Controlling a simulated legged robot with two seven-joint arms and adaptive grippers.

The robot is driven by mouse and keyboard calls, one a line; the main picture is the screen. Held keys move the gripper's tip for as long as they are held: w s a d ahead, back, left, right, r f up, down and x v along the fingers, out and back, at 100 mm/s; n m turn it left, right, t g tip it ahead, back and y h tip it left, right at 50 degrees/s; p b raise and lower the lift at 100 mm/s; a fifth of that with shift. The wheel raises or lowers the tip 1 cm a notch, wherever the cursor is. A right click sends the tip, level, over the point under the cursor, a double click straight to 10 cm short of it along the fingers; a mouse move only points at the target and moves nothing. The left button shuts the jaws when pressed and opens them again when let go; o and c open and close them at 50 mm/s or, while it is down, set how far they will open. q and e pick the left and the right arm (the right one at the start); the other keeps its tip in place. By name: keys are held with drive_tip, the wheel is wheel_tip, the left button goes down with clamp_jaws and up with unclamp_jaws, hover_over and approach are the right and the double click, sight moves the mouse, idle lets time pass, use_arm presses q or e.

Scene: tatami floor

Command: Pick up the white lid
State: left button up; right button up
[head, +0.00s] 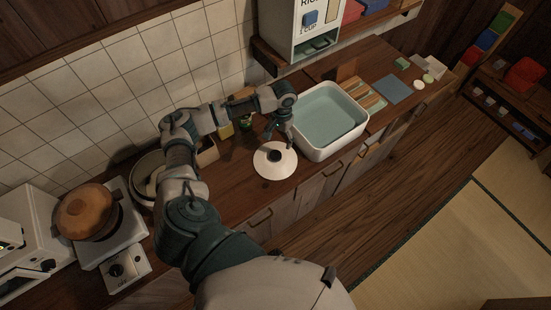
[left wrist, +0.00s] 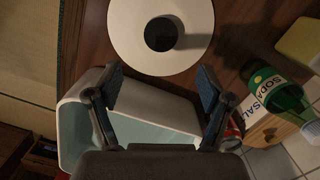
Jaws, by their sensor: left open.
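The white lid (head: 267,169) is a round disc with a dark knob at its centre. It lies on the wooden counter to the left of the sink basin. In the left wrist view the lid (left wrist: 124,35) is at the top middle, beyond the fingertips. My left gripper (head: 281,142) is above the counter at the lid's far right side. In the left wrist view my left gripper (left wrist: 160,82) is open with nothing between its fingers, and its tips appear short of the lid's edge. My right gripper is not in view.
A white water-filled basin (head: 364,122) stands close to the gripper's right. A green soda bottle (left wrist: 277,92), a can (left wrist: 235,127) and a yellow block (left wrist: 302,40) stand near the wall. A brown pot (head: 86,211) sits on the stove at left.

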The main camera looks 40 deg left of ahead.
sight(275, 154)
use_arm(q)
drive_tip(key=f, duration=0.3)
drive_tip(key=shift+s+d+f, duration=0.15)
drive_tip(key=shift+s+f, duration=0.05)
drive_tip(key=shift+f, duration=0.1)
drive_tip(key=shift+s+f, duration=0.25)
drive_tip(key=shift+f, duration=0.6)
drive_tip(key=shift+s+f, duration=0.2)
drive_tip(key=shift+f, duration=0.7)
drive_tip(key=shift+s+f, duration=0.25)
drive_tip(key=shift+f, duration=0.6)
drive_tip(key=c, duration=1.3)
drive_tip(key=shift+c, duration=0.2)
